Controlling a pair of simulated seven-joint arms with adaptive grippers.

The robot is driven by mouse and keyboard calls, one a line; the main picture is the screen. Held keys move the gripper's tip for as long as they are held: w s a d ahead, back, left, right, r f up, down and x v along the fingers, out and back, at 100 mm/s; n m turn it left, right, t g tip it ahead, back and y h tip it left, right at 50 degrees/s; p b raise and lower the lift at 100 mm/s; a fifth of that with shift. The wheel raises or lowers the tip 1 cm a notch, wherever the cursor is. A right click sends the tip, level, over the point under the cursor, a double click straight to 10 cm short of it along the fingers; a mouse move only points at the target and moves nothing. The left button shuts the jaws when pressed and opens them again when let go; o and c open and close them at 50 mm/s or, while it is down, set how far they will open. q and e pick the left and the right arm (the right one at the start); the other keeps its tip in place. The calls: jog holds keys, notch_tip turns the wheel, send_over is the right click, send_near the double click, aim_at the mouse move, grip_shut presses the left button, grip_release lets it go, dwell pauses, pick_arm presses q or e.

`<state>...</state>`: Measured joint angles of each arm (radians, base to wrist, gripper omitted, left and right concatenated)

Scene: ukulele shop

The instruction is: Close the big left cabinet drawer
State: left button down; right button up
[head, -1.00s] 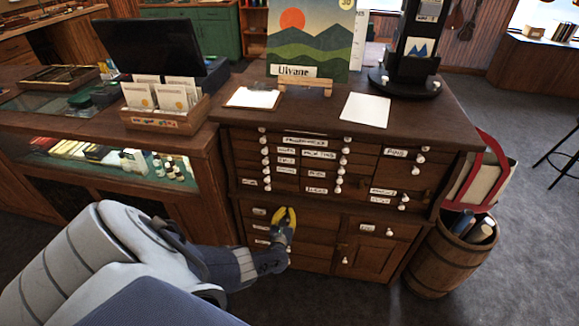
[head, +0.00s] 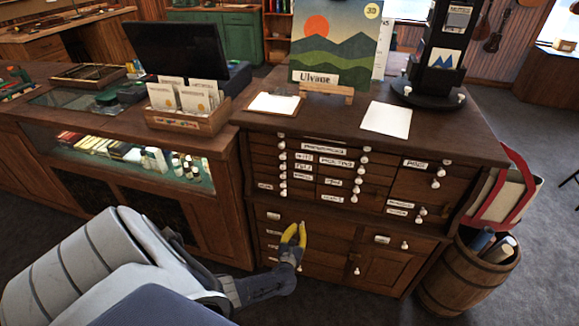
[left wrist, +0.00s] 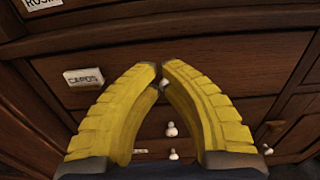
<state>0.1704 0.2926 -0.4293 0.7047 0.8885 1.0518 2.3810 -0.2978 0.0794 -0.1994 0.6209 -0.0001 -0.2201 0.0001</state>
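The wooden cabinet (head: 345,235) stands right of centre in the head view. Its big lower left drawer (head: 325,226) has a label at its left; in the left wrist view, this drawer front (left wrist: 215,62) has a label reading CARDS and a pale knob (left wrist: 163,87). My left gripper (head: 298,226) is in front of it, its yellow fingertips (left wrist: 161,68) almost together at the knob. The knob shows in the narrow gap and is partly hidden; I cannot tell whether they touch it. How far the drawer stands out is unclear. My right gripper is not in view.
More drawers with white knobs (left wrist: 171,130) lie below. A lower door (head: 385,268) is at the right, and a barrel (head: 465,275) stands beside the cabinet. A glass-fronted counter (head: 120,165) adjoins at the left. A picture (head: 343,50) stands on top.

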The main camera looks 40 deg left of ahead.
pick_arm(q)
jog(key=v, duration=0.8)
jog(key=d+f+m+h, duration=0.6)
jog(key=f+m, duration=0.1)
jog(key=m, duration=1)
jog(key=s+d+f+m+g+h, duration=0.3)
jog(key=s+d+f+m+g, duration=0.2)
jog(key=s+f+m, duration=0.7)
jog(key=s+d+f+m+g, duration=0.2)
jog(key=s+f+m+g, duration=0.1)
jog(key=s, duration=0.8)
jog(key=s+d+f+m+g, duration=0.1)
jog(key=s+f+m+g, duration=0.2)
jog(key=s, duration=0.8)
jog(key=s+d+f+m+g, duration=0.2)
jog(key=s+f+m, duration=0.4)
jog(key=s+m, duration=0.4)
jog(key=shift+s+d+f+g+y, duration=0.3)
jog(key=shift+s+f+g+y, duration=0.1)
jog(key=shift+s+g, duration=0.45)
